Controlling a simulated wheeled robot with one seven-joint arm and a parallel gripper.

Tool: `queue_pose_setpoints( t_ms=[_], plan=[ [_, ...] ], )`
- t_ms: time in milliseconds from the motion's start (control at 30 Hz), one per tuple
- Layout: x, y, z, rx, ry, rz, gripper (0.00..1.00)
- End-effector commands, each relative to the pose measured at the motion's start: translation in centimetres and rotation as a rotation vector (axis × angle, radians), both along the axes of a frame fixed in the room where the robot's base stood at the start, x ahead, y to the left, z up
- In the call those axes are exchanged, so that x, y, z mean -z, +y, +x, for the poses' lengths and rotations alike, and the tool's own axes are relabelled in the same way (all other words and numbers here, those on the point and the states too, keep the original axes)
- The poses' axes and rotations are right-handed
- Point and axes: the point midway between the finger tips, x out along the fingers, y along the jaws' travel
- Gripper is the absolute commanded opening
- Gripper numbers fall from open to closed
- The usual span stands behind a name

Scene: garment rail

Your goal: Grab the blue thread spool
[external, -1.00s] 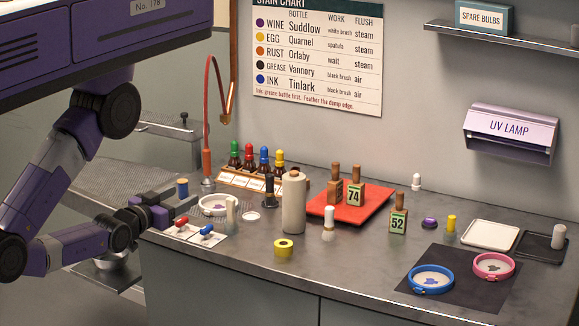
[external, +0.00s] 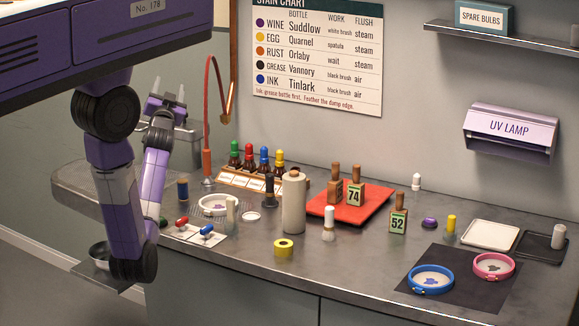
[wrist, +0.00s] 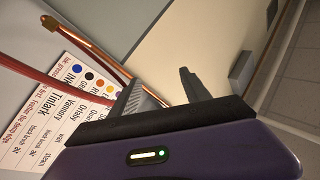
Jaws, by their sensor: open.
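The blue thread spool (external: 183,189) stands upright near the left end of the counter, left of a white round dish (external: 218,204). My gripper (external: 168,90) is raised well above and slightly left of the spool, apart from it, with its two fingers pointing up. It is open and empty. In the wrist view my gripper's fingers (wrist: 161,80) stand apart against the wall and the chart; the spool is not in that view.
A red curved hose (external: 213,95) rises just right of my gripper. A pale canister (external: 293,203) stands farther right. The counter left of the spool looks mostly clear.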

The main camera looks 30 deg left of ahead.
Motion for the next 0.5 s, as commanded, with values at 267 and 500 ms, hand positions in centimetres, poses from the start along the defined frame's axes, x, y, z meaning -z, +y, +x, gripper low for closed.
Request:
queue_pose_setpoints(
  t_ms=[267,500],
  plan=[
    [-1.5,8.6,1.7,-0.278,0.069,-0.198,0.55],
    [2.2,12.7,2.1,-0.444,0.229,-0.487,0.55]
  ],
)
